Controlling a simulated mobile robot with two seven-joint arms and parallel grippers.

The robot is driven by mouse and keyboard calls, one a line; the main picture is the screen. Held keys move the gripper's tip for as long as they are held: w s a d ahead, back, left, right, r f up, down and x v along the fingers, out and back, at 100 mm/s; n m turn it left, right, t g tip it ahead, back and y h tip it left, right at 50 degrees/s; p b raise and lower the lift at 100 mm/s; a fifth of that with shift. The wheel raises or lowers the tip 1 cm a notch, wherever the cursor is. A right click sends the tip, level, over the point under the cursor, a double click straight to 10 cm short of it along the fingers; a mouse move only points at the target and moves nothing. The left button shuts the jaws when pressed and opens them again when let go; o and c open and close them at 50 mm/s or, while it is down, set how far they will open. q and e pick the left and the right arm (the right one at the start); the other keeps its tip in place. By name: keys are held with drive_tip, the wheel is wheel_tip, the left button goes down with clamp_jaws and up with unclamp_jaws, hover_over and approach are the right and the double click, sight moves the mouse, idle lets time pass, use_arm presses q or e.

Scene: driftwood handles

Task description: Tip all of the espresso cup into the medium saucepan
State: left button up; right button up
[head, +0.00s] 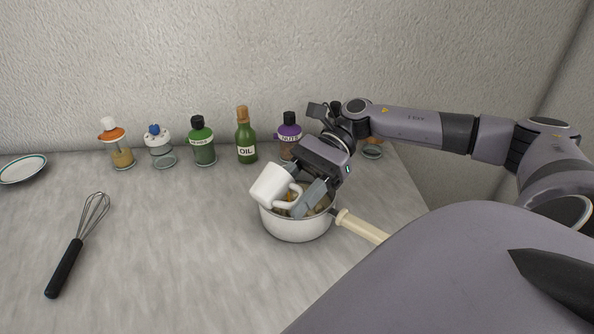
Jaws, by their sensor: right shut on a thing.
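The white espresso cup (270,187) is held tilted over the left part of the medium saucepan. My right gripper (304,193) is shut on the cup at its handle side. The saucepan (297,228) is white with a cream handle pointing to the lower right, and it stands on the grey counter. Some brownish and orange contents show inside the pan behind the gripper fingers. The inside of the cup is hidden from this view. My left gripper is not in view.
A whisk (79,246) lies at the left and a plate (22,169) sits at the far left edge. Several bottles and jars, with a green oil bottle (246,140) among them, line the wall. The counter (170,250) between whisk and pan is clear.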

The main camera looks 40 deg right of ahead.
drive_tip(key=shift+r+y, duration=0.15)
drive_tip(key=shift+y, duration=0.35)
drive_tip(key=shift+d+r+y, duration=0.1)
drive_tip(key=shift+d+y, duration=0.3)
drive_tip(key=shift+d, duration=0.1)
idle(0.3)
drive_tip(key=shift+w+d+r+y+p, duration=0.1)
drive_tip(key=shift+d+y+p, duration=0.2)
drive_tip(key=shift+d+y, duration=0.15)
idle(0.3)
drive_tip(key=shift+b, duration=0.45)
drive_tip(key=shift+d+y+b, duration=0.15)
drive_tip(key=shift+y+b, duration=0.2)
drive_tip(key=shift+b, duration=0.1)
drive_tip(key=shift+r, duration=0.2)
